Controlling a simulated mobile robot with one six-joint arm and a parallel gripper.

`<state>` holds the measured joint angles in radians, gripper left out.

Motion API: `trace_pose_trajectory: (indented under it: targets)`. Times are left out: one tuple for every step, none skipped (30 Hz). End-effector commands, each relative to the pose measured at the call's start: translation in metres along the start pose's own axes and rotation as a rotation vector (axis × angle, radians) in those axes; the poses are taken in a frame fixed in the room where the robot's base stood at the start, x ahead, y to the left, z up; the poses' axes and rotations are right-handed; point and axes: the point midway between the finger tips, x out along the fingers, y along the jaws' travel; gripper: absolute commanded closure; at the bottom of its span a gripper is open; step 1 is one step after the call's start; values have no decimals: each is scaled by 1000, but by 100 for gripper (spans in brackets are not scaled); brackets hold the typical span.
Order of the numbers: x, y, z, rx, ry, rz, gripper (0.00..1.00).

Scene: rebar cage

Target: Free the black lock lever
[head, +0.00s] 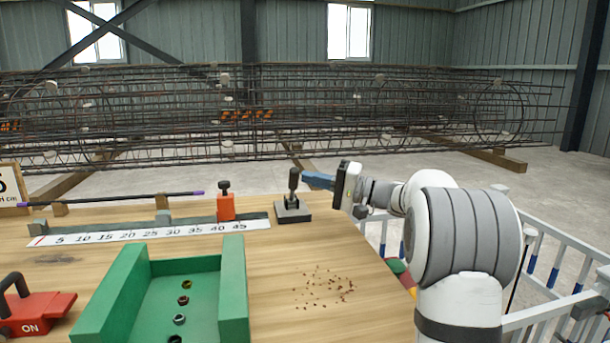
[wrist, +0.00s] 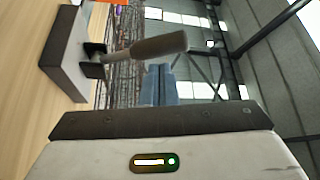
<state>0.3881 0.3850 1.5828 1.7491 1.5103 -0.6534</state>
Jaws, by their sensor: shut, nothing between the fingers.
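The black lock lever (head: 293,182) stands upright on a dark square base (head: 292,212) at the table's back right. In the wrist view the lever's grey-brown handle (wrist: 158,46) lies across the picture, rising from its bracket on the base (wrist: 66,55). My gripper (head: 306,177) is just right of the lever's top, with its blue fingers pointing left at it. In the wrist view the blue fingers (wrist: 160,82) are together, with nothing between them, close to the handle. I cannot tell whether they touch it.
A red clamp (head: 226,205) and a number scale (head: 150,233) are left of the lever. A green tray (head: 236,290) with nuts, a red ON switch (head: 38,312) and brown crumbs (head: 322,289) are nearer. A rebar cage (head: 300,115) lies behind the table.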

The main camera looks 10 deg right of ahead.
Motion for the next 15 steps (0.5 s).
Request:
trace_pose_trajectory:
  targets:
    - [-11, -2, -1, 1, 4, 0, 100]
    - [-16, -2, -2, 0, 5, 1, 100]
    - [-23, -2, -2, -1, 5, 1, 100]
    - [-28, -3, -2, -1, 4, 0, 100]
    - [-33, -2, -2, -1, 5, 1, 100]
    - [-38, -2, -2, 0, 4, 1, 100]
    - [-41, -2, -1, 0, 3, 0, 100]
    - [-45, -2, -1, 0, 4, 0, 100]
    - [-48, -2, -1, -1, 4, 0, 100]
    - [-50, -1, -1, -1, 4, 0, 100]
    - [-52, -1, -1, -1, 4, -1, 100]
    - [-53, -1, -1, -2, 3, -1, 100]
    - [-54, -1, -1, -2, 2, -1, 100]
    - [-54, -1, -1, -2, 2, -1, 100]
    - [-54, -1, -1, -2, 2, -1, 100]
